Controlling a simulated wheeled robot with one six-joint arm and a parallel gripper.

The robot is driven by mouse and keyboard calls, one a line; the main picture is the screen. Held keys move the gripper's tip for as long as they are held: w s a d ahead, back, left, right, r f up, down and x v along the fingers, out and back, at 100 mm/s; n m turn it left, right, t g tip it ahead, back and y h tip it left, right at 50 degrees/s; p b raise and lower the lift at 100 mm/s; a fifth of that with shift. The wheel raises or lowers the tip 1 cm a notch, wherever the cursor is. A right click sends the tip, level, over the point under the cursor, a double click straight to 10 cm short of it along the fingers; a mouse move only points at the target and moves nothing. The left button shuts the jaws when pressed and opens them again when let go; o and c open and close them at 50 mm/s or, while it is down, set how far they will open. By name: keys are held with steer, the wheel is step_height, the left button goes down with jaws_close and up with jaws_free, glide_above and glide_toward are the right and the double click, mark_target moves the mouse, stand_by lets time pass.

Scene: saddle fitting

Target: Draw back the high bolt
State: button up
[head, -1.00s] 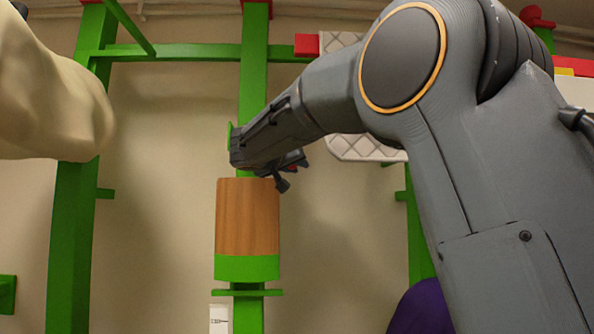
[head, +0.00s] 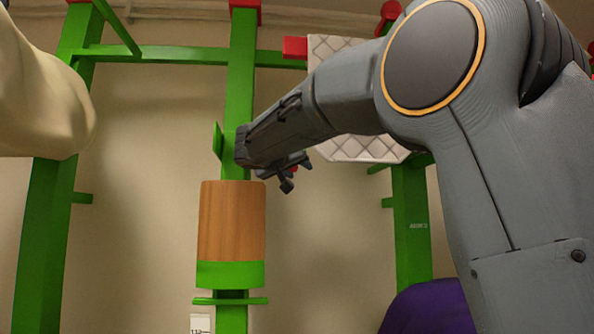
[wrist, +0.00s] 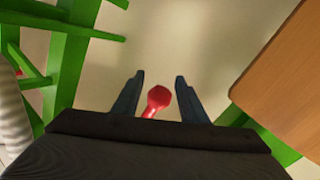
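A red knob with a faceted end (wrist: 157,98) shows in the wrist view, between the two dark fingers of my gripper (wrist: 159,78). It looks like the bolt's handle, but the rest of the bolt is hidden. The fingers stand apart, with a visible gap on each side of the knob, so my gripper is open. In the head view my gripper (head: 288,172) is partly hidden by my arm. It is just above and right of the wooden block's top, by the green post (head: 240,80), and a speck of red shows there.
A wooden block with a green base (head: 232,225) is on the post below my gripper. A white quilted pad (head: 350,148) is behind my arm. A purple rounded thing (head: 430,308) is low right. A pale bulky shape (head: 45,95) is at left.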

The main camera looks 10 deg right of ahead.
steer(key=shift+s, duration=0.1)
steer(key=b+v, duration=0.3)
steer(key=v, duration=0.4)
steer(key=shift+s+a, duration=0.2)
steer(key=shift+s, duration=0.05)
steer(key=s+d+f+n+g+y, duration=0.2)
steer(key=f+g+y, duration=0.15)
steer(key=f, duration=1.65)
steer(key=s+d+f+n+g+y, duration=0.2)
steer(key=s+d+f+g, duration=0.15)
steer(key=f, duration=1.55)
steer(key=s+a+f+m+g+y, duration=0.1)
steer(key=s+f+g+y, duration=0.3)
steer(key=s+f, duration=2.1)
step_height(320, 180, down, 3)
steer(key=g, duration=0.3)
steer(key=shift+s+a, duration=0.2)
steer(key=shift+s, duration=0.1)
